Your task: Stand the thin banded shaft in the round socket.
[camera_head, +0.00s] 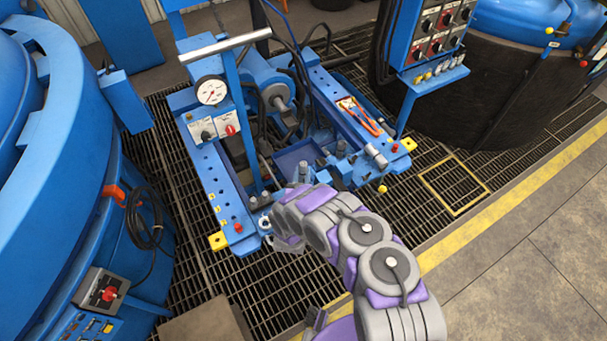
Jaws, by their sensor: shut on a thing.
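My grey and purple arm reaches from the bottom right to the front of the blue machine frame. My gripper (275,222), at its far end, is small in the picture and partly covered by my own wrist. It is shut on the shaft. A thin grey rod (268,170), which looks like the banded shaft, slants up and left just beyond my gripper; its bands are too small to make out. A pale round ring (264,222) beside my gripper may be the round socket. I cannot tell whether the shaft's lower end touches it.
The blue frame (208,178) carries a pressure gauge (211,90) and a grey crossbar (225,47). A large blue furnace (60,150) stands at left, and a control panel (437,35) at upper right. Dark floor grating (420,200) lies open to the right.

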